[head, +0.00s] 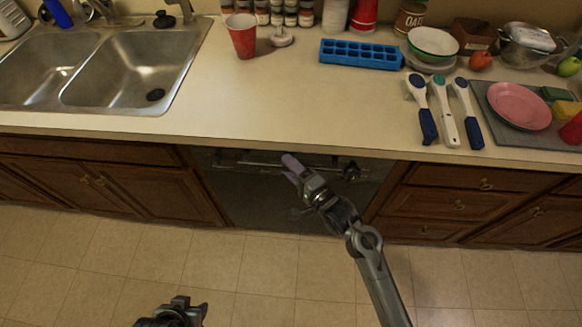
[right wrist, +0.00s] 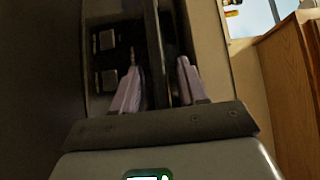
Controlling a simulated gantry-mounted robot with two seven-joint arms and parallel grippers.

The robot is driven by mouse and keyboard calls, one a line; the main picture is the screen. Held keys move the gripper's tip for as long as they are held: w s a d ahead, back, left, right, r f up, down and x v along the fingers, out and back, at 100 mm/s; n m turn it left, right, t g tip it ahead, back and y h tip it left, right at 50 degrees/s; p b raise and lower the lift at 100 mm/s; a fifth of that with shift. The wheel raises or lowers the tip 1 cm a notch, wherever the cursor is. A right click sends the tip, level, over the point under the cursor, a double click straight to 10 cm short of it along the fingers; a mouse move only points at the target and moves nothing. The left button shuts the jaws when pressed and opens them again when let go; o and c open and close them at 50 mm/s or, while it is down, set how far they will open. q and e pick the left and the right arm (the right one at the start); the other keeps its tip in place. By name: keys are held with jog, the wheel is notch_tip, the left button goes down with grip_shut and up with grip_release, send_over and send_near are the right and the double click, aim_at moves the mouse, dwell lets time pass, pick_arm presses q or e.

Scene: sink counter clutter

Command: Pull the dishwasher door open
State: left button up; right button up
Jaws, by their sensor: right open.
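The dishwasher (head: 265,205) is the dark panel under the counter, between wooden cabinets. Its door looks closed and upright. A bar handle (head: 262,161) runs across its top, just below the counter edge. My right gripper (head: 291,168) is at the handle, with its pale purple fingers open. In the right wrist view, a dark bar (right wrist: 154,45) that looks like the handle runs between the two fingers (right wrist: 158,68); contact cannot be told. My left gripper (head: 180,310) shows only partly at the bottom edge, over the floor and away from the door; its fingers are unclear.
The counter overhangs the dishwasher top. Drawers (head: 445,203) stand to the right and a cabinet (head: 120,187) to the left. The tiled floor (head: 265,270) before the door is clear of objects. A red cup (head: 243,40) and a blue ice tray (head: 360,54) are on the counter.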

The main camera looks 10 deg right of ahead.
grip_shut()
jog(key=shift+s, duration=0.1)
dwell(0.3)
jog(key=s+a+f+n+t+y+b, duration=0.1)
jog(key=s+f, duration=0.4)
jog(key=s, duration=0.5)
jog(key=s+a+f+n+t+y+b, duration=0.1)
jog(key=s+a+f+n+y+b, duration=0.1)
jog(key=s, duration=0.9)
jog(key=s+a+f+n+t+y+b, duration=0.1)
jog(key=s+a+f+n+b, duration=0.2)
jog(key=s+f, duration=0.5)
jog(key=shift+s+a+n+y+b, duration=0.3)
jog(key=shift+s+a+b, duration=0.5)
jog(key=shift+s+b, duration=0.7)
jog(key=shift+s, duration=0.2)
